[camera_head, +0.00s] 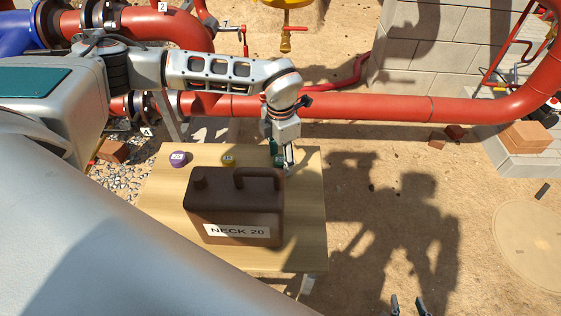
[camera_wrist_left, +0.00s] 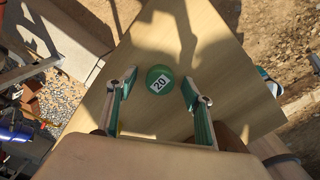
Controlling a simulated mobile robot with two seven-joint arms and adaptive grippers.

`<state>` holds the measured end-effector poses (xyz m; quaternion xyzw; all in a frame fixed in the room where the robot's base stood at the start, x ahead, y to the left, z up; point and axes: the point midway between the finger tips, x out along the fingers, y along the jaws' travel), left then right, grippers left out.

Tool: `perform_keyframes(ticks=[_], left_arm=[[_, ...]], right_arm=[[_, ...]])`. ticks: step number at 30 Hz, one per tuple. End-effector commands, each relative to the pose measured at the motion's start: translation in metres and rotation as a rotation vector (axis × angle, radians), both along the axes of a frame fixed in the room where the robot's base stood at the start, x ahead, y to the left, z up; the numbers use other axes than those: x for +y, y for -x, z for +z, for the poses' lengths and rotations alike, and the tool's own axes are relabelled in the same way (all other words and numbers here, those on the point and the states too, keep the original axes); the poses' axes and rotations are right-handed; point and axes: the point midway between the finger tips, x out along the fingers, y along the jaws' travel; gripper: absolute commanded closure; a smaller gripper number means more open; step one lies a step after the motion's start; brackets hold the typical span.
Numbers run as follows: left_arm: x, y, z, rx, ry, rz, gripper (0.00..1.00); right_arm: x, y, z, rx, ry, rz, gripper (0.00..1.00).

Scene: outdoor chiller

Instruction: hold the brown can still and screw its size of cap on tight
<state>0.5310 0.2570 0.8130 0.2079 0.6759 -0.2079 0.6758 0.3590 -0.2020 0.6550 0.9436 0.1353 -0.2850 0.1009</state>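The brown can (camera_head: 235,208), labelled NECK 20, stands upright on the table, its handle on top and its neck (camera_head: 198,180) at the left of its top. A green cap (camera_wrist_left: 160,79) marked 20 lies on the table in the left wrist view. My left gripper (camera_wrist_left: 158,90) is open, with a finger on either side of the cap and gaps between; in the head view it (camera_head: 283,161) points down behind the can's right end. The cap is not clearly separable from the green finger pads there. My right gripper (camera_head: 408,304) is open and empty at the bottom edge.
A purple cap (camera_head: 178,158) and a yellow cap (camera_head: 228,161) lie on the wooden table (camera_head: 305,225) behind the can. A red pipe (camera_head: 370,108) runs behind the table. The table's right side is clear.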

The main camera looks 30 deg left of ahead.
Motion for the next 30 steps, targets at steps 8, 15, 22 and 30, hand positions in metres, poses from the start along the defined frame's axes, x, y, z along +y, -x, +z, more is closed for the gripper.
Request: perform_keyframes(ticks=[8, 15, 22, 30], left_arm=[[0.0, 0.0, 0.0, -0.001, 0.001, 0.0, 1.0], [0.0, -0.001, 0.013, -0.002, 0.0, -0.001, 1.0], [0.0, -0.001, 0.034, -0.002, 0.0, -0.001, 1.0], [0.0, 0.0, 0.058, -0.001, 0.0, -0.001, 1.0]], right_arm=[[0.0, -0.002, 0.004, -0.008, -0.001, -0.001, 0.64], [0.0, -0.004, 0.015, -0.012, -0.001, -0.001, 0.64], [0.0, -0.005, 0.033, -0.016, -0.001, 0.0, 0.64], [0.0, -0.004, 0.05, -0.013, 0.0, -0.001, 0.64]])
